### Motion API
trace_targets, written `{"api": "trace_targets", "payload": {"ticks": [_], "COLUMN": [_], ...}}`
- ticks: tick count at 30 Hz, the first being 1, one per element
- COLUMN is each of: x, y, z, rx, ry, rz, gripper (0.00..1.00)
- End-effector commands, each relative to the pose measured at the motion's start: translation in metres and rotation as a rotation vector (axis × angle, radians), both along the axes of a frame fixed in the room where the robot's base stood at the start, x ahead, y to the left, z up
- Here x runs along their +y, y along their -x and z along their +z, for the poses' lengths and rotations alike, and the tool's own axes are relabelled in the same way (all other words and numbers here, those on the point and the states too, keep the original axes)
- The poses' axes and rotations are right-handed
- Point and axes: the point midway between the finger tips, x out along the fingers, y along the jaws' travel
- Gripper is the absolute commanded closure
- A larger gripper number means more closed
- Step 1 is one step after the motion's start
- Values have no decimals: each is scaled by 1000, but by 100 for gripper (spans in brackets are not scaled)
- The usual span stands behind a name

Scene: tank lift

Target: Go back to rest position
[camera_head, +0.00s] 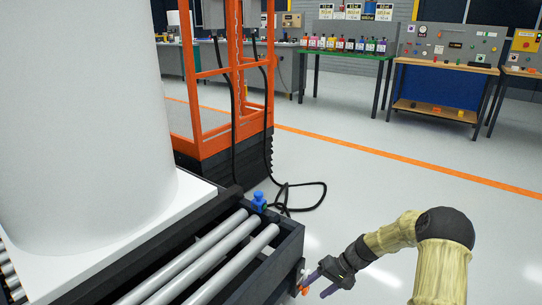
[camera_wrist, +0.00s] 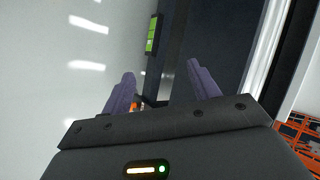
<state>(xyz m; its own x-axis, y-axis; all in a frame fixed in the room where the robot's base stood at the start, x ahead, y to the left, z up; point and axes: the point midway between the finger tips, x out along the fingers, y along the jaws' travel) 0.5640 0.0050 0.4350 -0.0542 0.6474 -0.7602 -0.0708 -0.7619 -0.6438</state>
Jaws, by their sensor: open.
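My gripper (camera_head: 318,283) is at the lower middle of the head view, beside the end of the dark roller frame (camera_head: 285,252). In the wrist view its two purple fingers (camera_wrist: 160,92) stand apart with nothing held between them. A small orange part (camera_head: 303,287) shows at the frame's corner, close to the fingertips; I cannot tell whether they touch. My arm bends in from the lower right of the head view.
A large white tank (camera_head: 85,130) stands on a white base at left. A blue fitting (camera_head: 259,201) sits on the roller frame. An orange lift frame (camera_head: 205,140) and black cable (camera_head: 310,200) lie behind. Benches (camera_head: 440,75) line the back; the floor at right is clear.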

Motion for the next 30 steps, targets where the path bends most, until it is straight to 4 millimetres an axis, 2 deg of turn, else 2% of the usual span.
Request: {"api": "trace_targets", "payload": {"ticks": [1,11,21,24,30], "x": [3,5,0,-2,-4], "y": [9,68,137,157,189], "z": [18,99,183,203,228], "rx": [0,-33,-143,-181,-243], "ry": [55,363,594,638,684], "rz": [21,69,43,27,-3], "gripper": [39,39,39,39,39]}}
